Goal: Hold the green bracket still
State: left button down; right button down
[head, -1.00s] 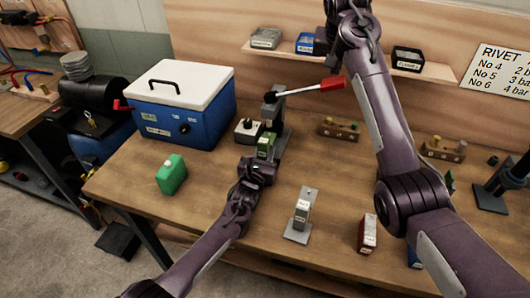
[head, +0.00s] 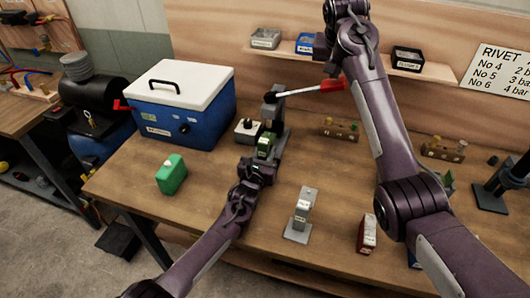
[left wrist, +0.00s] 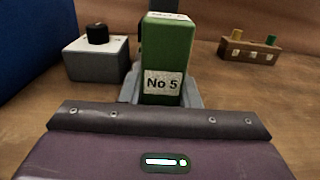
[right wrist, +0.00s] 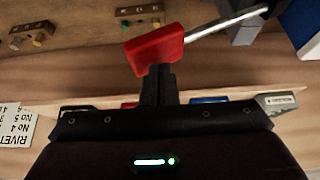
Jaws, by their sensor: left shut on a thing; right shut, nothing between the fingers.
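The green bracket (head: 264,145), a green block labelled No 5 in the left wrist view (left wrist: 166,60), stands upright in a grey press (head: 277,125) on the bench. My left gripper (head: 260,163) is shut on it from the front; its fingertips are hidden. The press lever has a red handle (head: 331,86), pointing right and slightly up. My right gripper (head: 332,73) is shut and empty close by the handle. In the right wrist view, its closed fingers (right wrist: 157,78) overlap the edge of the red handle (right wrist: 154,48); I cannot tell whether they touch.
A blue cooler (head: 182,105) with a white lid stands left of the press. A small box with a black knob (head: 249,128) is beside the press. A shelf with bins (head: 265,38) runs behind.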

jog(key=shift+f, duration=3.2)
jog(key=shift+r, duration=6.15)
pick_arm(q)
jog(key=c, duration=1)
grip_release()
